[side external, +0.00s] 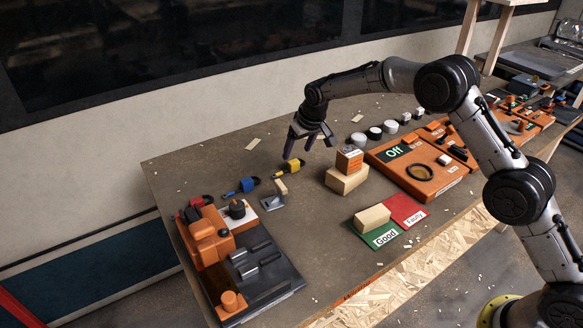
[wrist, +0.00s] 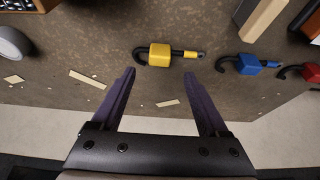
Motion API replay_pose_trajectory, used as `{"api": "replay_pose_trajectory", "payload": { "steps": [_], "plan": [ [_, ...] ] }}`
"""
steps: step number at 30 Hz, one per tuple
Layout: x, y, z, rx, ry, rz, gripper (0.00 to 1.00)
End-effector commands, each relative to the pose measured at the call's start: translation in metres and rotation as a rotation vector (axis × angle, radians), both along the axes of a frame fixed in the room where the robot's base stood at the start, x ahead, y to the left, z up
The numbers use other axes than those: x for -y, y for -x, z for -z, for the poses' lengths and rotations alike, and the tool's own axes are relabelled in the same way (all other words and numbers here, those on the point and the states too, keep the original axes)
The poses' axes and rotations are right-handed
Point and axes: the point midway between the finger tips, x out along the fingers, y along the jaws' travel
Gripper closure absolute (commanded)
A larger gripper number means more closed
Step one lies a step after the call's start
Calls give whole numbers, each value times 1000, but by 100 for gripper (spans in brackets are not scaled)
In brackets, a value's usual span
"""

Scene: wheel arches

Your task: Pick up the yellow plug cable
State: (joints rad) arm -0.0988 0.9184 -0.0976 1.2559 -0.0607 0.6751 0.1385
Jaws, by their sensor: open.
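The yellow plug cable (wrist: 160,55) lies on the table, with a yellow block body and black ends, one of them hooked. In the wrist view it sits just beyond and between my open fingertips. In the side external view the yellow plug cable (side external: 288,167) lies below my gripper (side external: 308,148), near the back of the table. My gripper (wrist: 165,75) is open and empty, with its dark purple fingers apart. It hangs above the table, and nothing is between the fingers.
A blue plug cable (side external: 240,185) and a red one (side external: 195,205) lie to the left. Wooden blocks (side external: 346,180) and an orange "Off" board (side external: 420,165) are to the right. Several round pieces stand along the back.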

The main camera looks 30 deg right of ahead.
Motion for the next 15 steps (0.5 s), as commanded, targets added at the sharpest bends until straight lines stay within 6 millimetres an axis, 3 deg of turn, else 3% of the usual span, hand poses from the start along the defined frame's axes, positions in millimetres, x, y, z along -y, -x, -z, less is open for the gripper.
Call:
{"api": "replay_pose_trajectory", "payload": {
  "steps": [9,15],
  "plan": [
    [2,-14,38,-1,0,1,22],
    [1,-18,48,1,0,0,22]
  ]
}}
